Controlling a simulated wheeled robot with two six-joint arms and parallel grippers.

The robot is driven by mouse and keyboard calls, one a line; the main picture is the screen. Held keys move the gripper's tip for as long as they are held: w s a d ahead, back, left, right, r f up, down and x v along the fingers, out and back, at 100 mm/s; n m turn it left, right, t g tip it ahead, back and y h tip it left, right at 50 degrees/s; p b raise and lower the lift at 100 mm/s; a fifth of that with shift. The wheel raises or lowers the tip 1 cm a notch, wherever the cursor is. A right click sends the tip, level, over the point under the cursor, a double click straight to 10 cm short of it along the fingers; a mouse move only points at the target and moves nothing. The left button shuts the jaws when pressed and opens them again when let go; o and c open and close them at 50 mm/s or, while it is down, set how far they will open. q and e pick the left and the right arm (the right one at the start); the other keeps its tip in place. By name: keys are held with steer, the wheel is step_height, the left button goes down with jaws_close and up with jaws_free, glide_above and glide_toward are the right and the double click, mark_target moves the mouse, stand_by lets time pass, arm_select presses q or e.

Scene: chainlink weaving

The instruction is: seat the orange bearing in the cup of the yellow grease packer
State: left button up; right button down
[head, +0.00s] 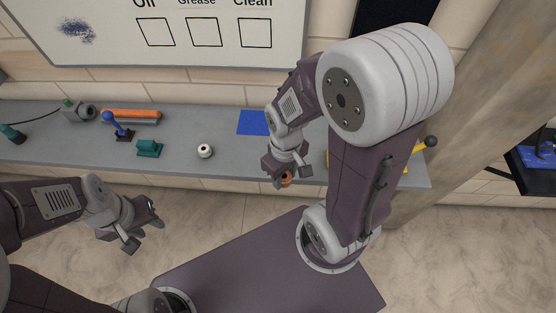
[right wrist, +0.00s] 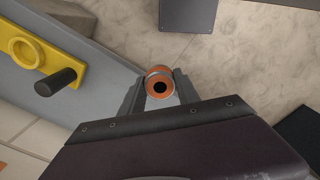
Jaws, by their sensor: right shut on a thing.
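My right gripper (head: 281,178) is shut on the orange bearing (head: 287,180), in front of the bench edge in the head view. In the right wrist view the orange bearing (right wrist: 152,72), a ring with a dark hole, sits between the fingertips of the right gripper (right wrist: 160,88). The yellow grease packer (right wrist: 66,70) lies on the bench at the upper left there, with a round yellow cup (right wrist: 14,50) and a black knob. The bearing is apart from the cup. In the head view my right arm mostly hides the packer (head: 421,145). My left gripper (head: 143,225) is open and empty.
A whiteboard (head: 170,50) hangs behind. The floor before the bench is clear.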

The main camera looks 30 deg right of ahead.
steer(key=shift+s+r, duration=0.1)
steer(key=shift+r, duration=0.55)
steer(key=shift+w, duration=0.35)
